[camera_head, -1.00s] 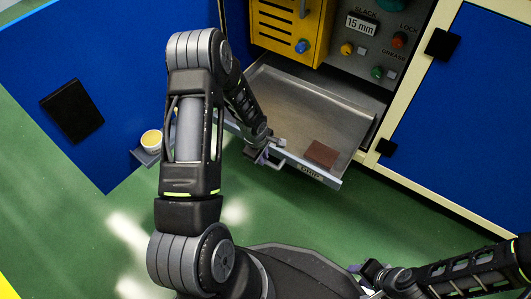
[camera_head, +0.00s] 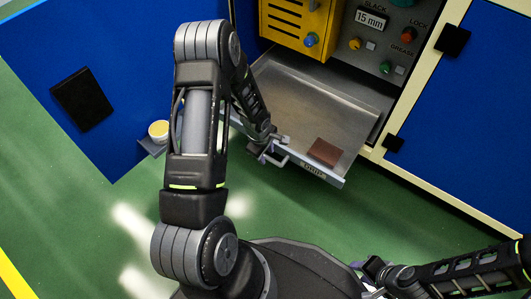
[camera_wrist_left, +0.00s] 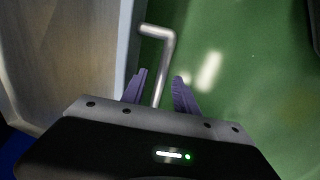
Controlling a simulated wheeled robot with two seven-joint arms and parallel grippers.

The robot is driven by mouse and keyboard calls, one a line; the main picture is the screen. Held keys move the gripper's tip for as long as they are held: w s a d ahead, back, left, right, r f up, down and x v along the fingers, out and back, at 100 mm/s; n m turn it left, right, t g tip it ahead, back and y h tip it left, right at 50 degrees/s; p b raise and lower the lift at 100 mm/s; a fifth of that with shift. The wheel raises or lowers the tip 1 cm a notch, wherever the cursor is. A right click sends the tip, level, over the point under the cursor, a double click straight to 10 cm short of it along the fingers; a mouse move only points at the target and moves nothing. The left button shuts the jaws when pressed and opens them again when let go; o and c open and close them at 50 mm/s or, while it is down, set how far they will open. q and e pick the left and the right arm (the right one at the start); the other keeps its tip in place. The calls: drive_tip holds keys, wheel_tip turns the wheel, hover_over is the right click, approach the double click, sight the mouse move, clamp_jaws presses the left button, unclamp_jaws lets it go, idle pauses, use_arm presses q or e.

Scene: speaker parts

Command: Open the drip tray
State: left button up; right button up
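The drip tray (camera_head: 300,96) is a grey metal tray sticking well out of the cabinet's lower opening. Its front edge carries a partly legible label (camera_head: 313,170) and a bar handle, which shows as a bent metal rod (camera_wrist_left: 160,62) in the left wrist view. My left gripper (camera_head: 268,152) is at the handle. In the left wrist view the two purple fingers of my left gripper (camera_wrist_left: 160,84) stand apart with the rod between them, and gaps show beside it. My right gripper (camera_head: 370,276) is low at the right, away from the tray; its fingers are unclear.
A brown block (camera_head: 325,152) lies in the tray's front right corner. A blue door (camera_head: 70,60) stands open at left, with a small yellow-topped cup (camera_head: 159,130) on a ledge. A yellow unit (camera_head: 290,25) hangs above the tray. Green floor (camera_head: 90,220) is clear in front.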

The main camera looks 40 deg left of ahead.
use_arm(q)
drive_tip(key=shift+r, duration=0.15)
wheel_tip(320, 180, up, 7)
drive_tip(key=s+p, duration=0.1)
drive_tip(key=p, duration=0.2)
drive_tip(key=shift+s+r, duration=0.2)
drive_tip(key=shift+s, duration=0.05)
idle(0.4)
